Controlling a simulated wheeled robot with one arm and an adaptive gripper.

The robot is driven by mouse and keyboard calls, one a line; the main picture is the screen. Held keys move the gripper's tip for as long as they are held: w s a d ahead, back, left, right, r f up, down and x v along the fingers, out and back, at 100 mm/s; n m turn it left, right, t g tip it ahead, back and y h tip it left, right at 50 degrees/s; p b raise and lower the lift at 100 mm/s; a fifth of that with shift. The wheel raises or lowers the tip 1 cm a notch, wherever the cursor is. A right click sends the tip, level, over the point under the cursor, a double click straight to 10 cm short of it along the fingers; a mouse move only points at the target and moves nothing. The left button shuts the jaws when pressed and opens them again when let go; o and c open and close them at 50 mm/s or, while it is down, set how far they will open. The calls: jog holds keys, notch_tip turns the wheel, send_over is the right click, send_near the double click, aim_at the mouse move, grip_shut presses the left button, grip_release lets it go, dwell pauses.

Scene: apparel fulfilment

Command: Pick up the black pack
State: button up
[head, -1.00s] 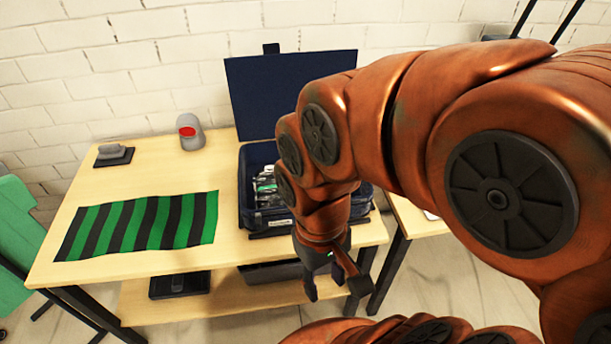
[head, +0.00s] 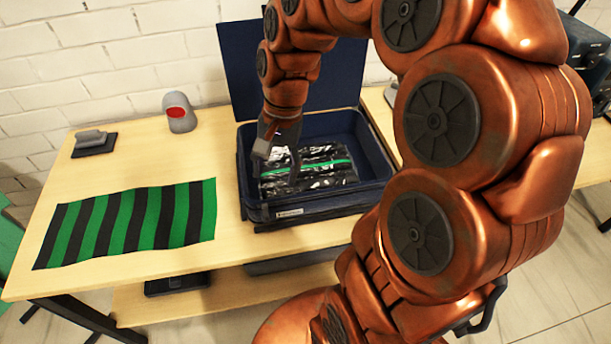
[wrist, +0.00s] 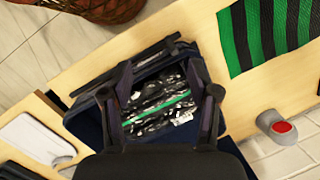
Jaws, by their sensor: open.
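The black pack (head: 318,167) is a shiny black plastic package with a green stripe. It lies inside the open dark blue case (head: 262,212) on the table. In the wrist view the pack (wrist: 160,104) shows between my fingers, with a small white label at its lower right. My gripper (head: 278,172) is open and hangs over the left part of the case. In the wrist view my gripper (wrist: 165,80) has its two fingers spread on either side of the pack. I cannot tell how far the fingertips are above it. The fingers hide parts of the case walls.
A green and black striped cloth (head: 130,222) lies flat on the table left of the case. A grey cup-like object with a red face (head: 179,112) and a dark block (head: 93,143) stand behind it. The case's raised lid (head: 240,70) stands at the back.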

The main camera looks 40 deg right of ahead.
jog(key=w+d+f+m+t+y+b, duration=0.1)
jog(key=w+d+f+m+b, duration=0.2)
jog(key=w+d+f+m, duration=0.5)
jog(key=m+t+b, duration=0.2)
jog(key=m+b, duration=0.1)
jog(key=m, duration=0.2)
send_near(307, 164)
jog(key=shift+a+f+y, duration=0.15)
jog(key=shift+f+y, duration=0.15)
jog(key=shift+f, duration=0.6)
jog(key=shift+p+x, duration=1.55)
jog(key=shift+x, duration=2.25)
jog(key=shift+w, duration=0.1)
jog(key=c, duration=1)
jog(key=shift+r, duration=0.15)
